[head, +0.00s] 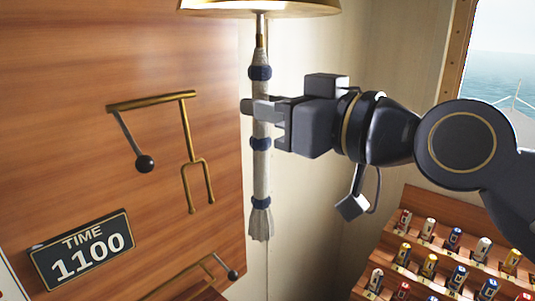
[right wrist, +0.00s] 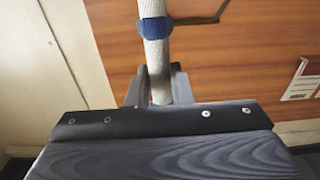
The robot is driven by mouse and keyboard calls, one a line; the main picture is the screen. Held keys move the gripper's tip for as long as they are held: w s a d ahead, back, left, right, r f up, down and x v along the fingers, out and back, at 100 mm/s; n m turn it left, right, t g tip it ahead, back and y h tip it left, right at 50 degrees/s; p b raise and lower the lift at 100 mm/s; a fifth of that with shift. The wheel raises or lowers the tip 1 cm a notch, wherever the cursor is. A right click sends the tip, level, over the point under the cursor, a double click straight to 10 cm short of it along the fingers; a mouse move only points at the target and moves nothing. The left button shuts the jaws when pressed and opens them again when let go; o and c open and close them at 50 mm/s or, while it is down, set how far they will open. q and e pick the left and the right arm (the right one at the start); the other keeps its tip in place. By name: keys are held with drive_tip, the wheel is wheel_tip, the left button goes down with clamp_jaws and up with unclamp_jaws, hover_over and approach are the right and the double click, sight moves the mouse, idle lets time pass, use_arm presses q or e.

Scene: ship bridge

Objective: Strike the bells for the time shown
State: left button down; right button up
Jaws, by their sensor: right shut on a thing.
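The brass bell (head: 262,6) hangs at the top of the head view, and only its lower rim shows. A pale bell rope (head: 261,180) with blue bands hangs below it, ending in a frayed tassel. My right gripper (head: 265,106) is shut on the rope between the upper and middle blue bands. The rope also shows between the fingers in the right wrist view (right wrist: 155,55). A dark sign (head: 82,250) on the wooden wall reads TIME 1100. My left gripper is in neither view.
A brass bracket (head: 152,102) with a black ball-ended rod and a two-pronged fork is on the wooden panel left of the rope. A similar brass fitting (head: 190,272) is lower down. A stepped wooden rack (head: 420,255) with several coloured cylinders stands at lower right. A window is at upper right.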

drive_tip(key=s+a+p, duration=0.1)
drive_tip(key=p, duration=0.1)
drive_tip(key=s+a+r+p, duration=0.1)
drive_tip(key=p, duration=0.1)
drive_tip(key=s+p, duration=0.1)
drive_tip(key=p, duration=0.1)
drive_tip(key=shift+s+a+r, duration=0.2)
drive_tip(key=shift+s+a, duration=0.2)
drive_tip(key=shift+s+a+f, duration=0.35)
drive_tip(key=shift+s+f, duration=0.05)
drive_tip(key=shift+s, duration=0.05)
drive_tip(key=w+d+b, duration=0.1)
drive_tip(key=b, duration=0.1)
drive_tip(key=w+b, duration=0.1)
drive_tip(key=w+d+f+b, duration=0.1)
drive_tip(key=b, duration=0.1)
drive_tip(key=shift+w+d+f+b, duration=0.1)
drive_tip(key=shift+w+d+b, duration=0.25)
drive_tip(key=shift+w, duration=0.05)
drive_tip(key=shift+w+d+b, duration=0.4)
drive_tip(key=shift+w+b, duration=0.05)
drive_tip(key=shift+w, duration=0.1)
